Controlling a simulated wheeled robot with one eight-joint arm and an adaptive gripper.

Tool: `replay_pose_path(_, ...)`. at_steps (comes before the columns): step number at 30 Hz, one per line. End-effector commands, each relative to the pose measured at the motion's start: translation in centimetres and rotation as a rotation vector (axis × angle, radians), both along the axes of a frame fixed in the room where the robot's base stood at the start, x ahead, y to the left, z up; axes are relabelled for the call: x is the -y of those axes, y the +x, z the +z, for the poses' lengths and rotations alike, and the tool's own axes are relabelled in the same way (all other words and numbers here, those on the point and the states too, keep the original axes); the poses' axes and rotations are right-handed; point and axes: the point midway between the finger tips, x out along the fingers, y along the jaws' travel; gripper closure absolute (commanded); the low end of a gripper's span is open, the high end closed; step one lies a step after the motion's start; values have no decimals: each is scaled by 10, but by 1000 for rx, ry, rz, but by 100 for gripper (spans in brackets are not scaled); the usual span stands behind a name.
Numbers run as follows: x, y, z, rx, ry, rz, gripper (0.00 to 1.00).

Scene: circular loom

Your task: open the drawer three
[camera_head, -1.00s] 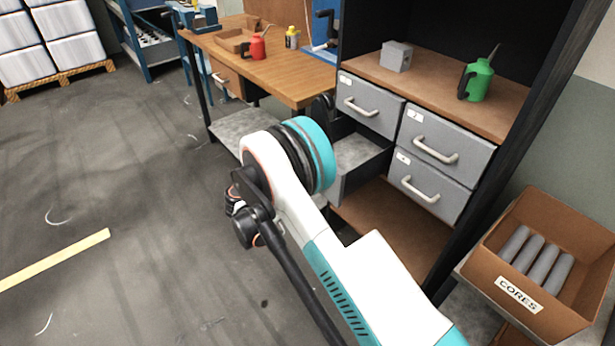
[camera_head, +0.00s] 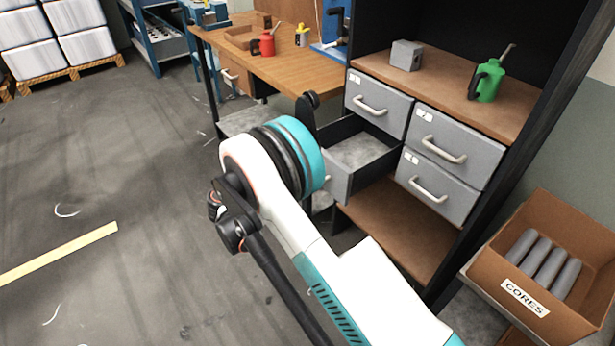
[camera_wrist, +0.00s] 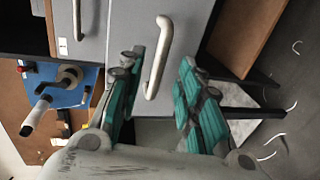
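Drawer three, the lower left drawer (camera_head: 357,153) of the grey cabinet, stands pulled out in the head view, with its empty-looking inside showing. My arm hides much of its front, and I cannot read its label. In the wrist view, a pale curved handle (camera_wrist: 160,58) on a grey drawer front (camera_wrist: 135,22) lies between the fingers of my gripper (camera_wrist: 160,72). The teal fingers are spread, with gaps to the handle.
Shut drawers one (camera_head: 378,105), two (camera_head: 456,148) and four (camera_head: 436,187) surround it. A green oil can (camera_head: 487,82) and a grey block (camera_head: 405,55) stand on top. A cores box (camera_head: 545,262) is at right.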

Motion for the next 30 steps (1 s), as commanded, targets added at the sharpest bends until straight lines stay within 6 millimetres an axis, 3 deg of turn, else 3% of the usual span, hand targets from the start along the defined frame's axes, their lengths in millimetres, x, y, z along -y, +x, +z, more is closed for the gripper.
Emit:
replay_pose_path(3, -19, -13, 5, 0, 0, 2, 67)
replay_pose_path(10, -39, -28, 10, -1, -1, 0, 67)
replay_pose_path(30, -37, -27, 18, -2, 9, -3, 67)
